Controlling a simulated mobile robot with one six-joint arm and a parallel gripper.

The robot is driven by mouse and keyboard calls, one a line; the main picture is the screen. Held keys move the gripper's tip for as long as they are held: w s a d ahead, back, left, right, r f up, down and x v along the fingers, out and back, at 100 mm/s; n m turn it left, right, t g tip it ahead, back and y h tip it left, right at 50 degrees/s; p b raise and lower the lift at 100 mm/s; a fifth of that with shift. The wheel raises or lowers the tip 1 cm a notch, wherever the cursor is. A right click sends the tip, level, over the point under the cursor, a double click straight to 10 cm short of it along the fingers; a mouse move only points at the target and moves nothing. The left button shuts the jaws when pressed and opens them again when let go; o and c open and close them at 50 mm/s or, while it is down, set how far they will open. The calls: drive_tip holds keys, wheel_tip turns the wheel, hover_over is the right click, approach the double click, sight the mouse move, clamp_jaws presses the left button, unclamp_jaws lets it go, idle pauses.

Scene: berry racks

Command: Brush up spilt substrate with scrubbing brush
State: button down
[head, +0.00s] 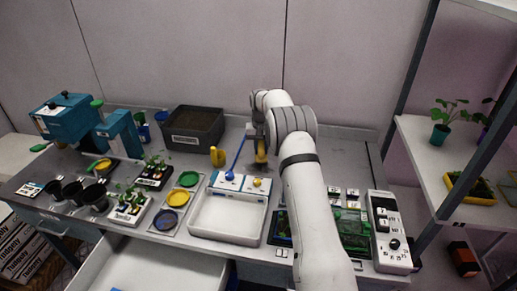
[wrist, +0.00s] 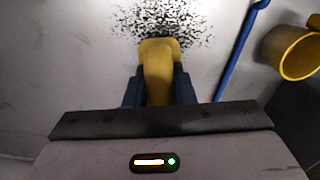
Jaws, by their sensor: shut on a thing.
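My gripper (wrist: 160,88) is shut on the yellow scrubbing brush (wrist: 159,62), with a dark finger on each side of it. The brush points down toward the bench. The spilt substrate (wrist: 160,20) is a patch of black specks on the pale bench top, just beyond the brush tip in the wrist view. Whether the bristles touch the bench or the specks I cannot tell. In the head view the brush (head: 261,152) hangs under my gripper (head: 258,138) behind the white tray; the specks are hard to make out there.
A blue rod (wrist: 238,50) and a yellow vessel (wrist: 292,50) are close beside the brush. The rod (head: 237,155) leans behind the white tray (head: 228,218) in the head view. A dark substrate bin (head: 194,128) stands at the back left. An open drawer (head: 150,265) juts out in front.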

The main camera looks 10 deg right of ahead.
drive_tip(key=shift+w+d+p, duration=0.25)
drive_tip(key=shift+w+p, duration=0.05)
drive_tip(key=shift+w, duration=0.4)
drive_tip(key=shift+s+d+f+b, duration=0.1)
drive_tip(key=shift+s+d+b, duration=0.3)
drive_tip(key=shift+d, duration=0.3)
drive_tip(key=shift+s+d+f+b, duration=0.1)
drive_tip(key=shift+s+d+b, duration=0.2)
drive_tip(key=shift+d, duration=0.4)
drive_tip(key=shift+s+a+f+b, duration=0.15)
drive_tip(key=shift+s+a+b, duration=0.15)
drive_tip(key=shift+s+b, duration=0.25)
drive_tip(key=shift+s+a+r+b, duration=0.1)
drive_tip(key=shift+s+a+b, duration=0.3)
drive_tip(key=shift+s, duration=0.45)
drive_tip(key=shift+s+a+r+b, duration=0.15)
drive_tip(key=shift+s+a+b, duration=0.25)
drive_tip(key=shift+s, duration=0.4)
drive_tip(key=shift+s+a+r+b, duration=0.1)
drive_tip(key=shift+s+a+b, duration=0.25)
drive_tip(key=shift+s, duration=0.5)
drive_tip(key=shift+s+a+f+b, duration=0.1)
drive_tip(key=shift+s+a+b, duration=0.15)
drive_tip(key=shift+s+b, duration=0.35)
drive_tip(key=shift+s+a+f+b, duration=0.1)
drive_tip(key=shift+s+a+b, duration=0.2)
drive_tip(key=shift+s, duration=0.6)
drive_tip(key=shift+r, duration=0.1)
wheel_tip(320, 180, up, 6)
drive_tip(key=p, duration=0.4)
